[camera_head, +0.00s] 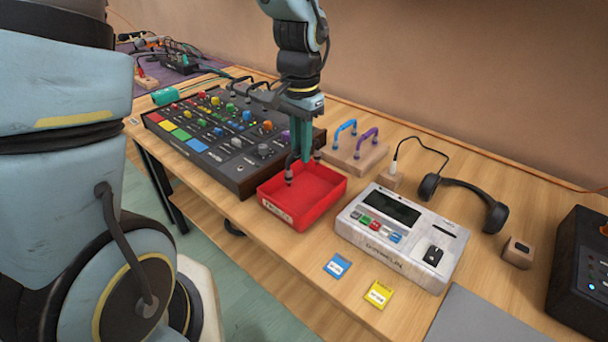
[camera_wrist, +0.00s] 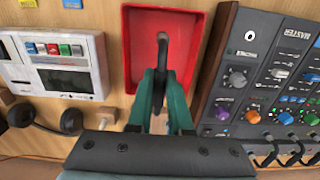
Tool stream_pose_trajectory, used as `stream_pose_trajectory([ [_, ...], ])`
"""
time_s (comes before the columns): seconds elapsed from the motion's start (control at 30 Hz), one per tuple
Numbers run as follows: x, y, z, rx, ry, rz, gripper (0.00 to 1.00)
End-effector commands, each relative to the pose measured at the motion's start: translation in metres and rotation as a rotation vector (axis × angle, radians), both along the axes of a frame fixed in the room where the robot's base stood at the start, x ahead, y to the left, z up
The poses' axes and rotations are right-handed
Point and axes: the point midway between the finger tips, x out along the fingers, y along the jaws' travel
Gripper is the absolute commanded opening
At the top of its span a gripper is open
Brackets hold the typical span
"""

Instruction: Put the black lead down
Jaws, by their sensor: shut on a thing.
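The black lead (camera_head: 291,166) is a short dark loop with plug ends, gripped between the green fingers of my gripper (camera_head: 303,155). In the wrist view the lead (camera_wrist: 162,48) shows as a dark arch beyond the fingertips of my gripper (camera_wrist: 160,80). It hangs over the red tray (camera_head: 331,198), with one plug end low inside the tray's outline. I cannot tell whether that end touches the tray floor. The red tray also shows behind the lead in the wrist view (camera_wrist: 188,20). Its visible floor is bare.
A mixer (camera_head: 240,175) with coloured knobs stands left of the tray, and a white sampler (camera_head: 410,262) stands right. Behind is a wooden block (camera_head: 358,160) with blue and purple leads. Headphones (camera_head: 490,205) lie farther right. Blue (camera_head: 337,265) and yellow (camera_head: 378,294) cards lie in front.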

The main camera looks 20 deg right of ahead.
Motion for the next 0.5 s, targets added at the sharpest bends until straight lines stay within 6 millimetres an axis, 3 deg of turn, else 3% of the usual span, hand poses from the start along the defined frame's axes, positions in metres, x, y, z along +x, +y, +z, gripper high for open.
stream_pose_trajectory([
  [0.5,-0.001,0.000,-0.061,0.000,0.001,0.000,0.00],
])
